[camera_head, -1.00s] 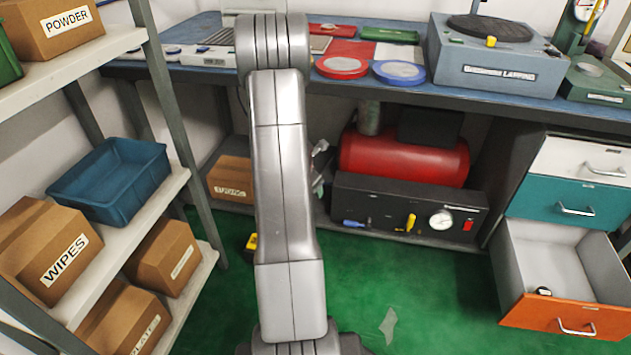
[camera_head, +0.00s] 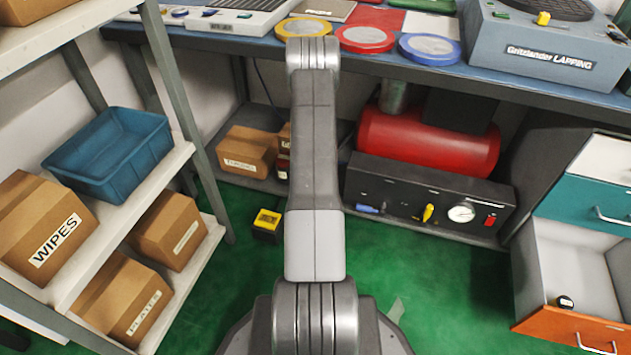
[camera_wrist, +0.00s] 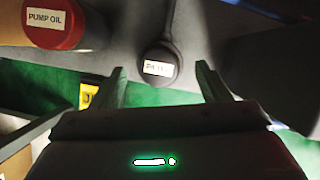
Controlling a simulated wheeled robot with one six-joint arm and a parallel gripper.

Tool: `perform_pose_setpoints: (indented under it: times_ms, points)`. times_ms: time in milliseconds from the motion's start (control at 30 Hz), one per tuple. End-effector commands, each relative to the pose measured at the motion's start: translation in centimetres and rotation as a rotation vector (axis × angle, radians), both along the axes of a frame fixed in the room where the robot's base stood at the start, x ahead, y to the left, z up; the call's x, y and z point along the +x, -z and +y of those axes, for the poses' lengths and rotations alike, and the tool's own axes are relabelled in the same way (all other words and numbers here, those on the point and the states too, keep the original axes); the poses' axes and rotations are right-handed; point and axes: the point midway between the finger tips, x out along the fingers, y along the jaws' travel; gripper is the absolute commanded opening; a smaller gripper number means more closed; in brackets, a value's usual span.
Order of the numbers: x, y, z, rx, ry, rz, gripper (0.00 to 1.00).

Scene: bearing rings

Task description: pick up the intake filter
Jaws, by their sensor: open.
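A dark grey round thing with a white label (camera_wrist: 160,51), likely the intake filter, stands on a grey shelf in the wrist view. Its label is blurred and I cannot read it surely. My gripper (camera_wrist: 161,80) is open, with one finger on each side below it in the picture. The thing lies beyond the fingertips, roughly centred between them, and nothing is held. In the head view my arm hides the gripper and this thing.
A red-lidded pump oil container (camera_wrist: 55,28) stands left of the labelled thing. A yellow-black box (camera_head: 267,222) sits on the green floor. Cardboard boxes (camera_head: 247,150), a red tank (camera_head: 428,143) and a black gauge panel (camera_head: 430,200) stand under the bench (camera_head: 385,65). An open drawer (camera_head: 570,325) juts out at right.

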Motion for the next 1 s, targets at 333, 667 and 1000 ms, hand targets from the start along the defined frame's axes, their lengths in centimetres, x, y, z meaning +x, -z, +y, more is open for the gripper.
perform_pose_setpoints:
  times_ms: [333,667,1000]
  points:
    - [0.7,3.7,0.2,0.000,0.001,0.002,0.69]
    - [1.6,5.3,0.1,0.000,0.001,0.000,0.69]
    - [1.6,5.2,0.1,0.000,0.001,0.000,0.20]
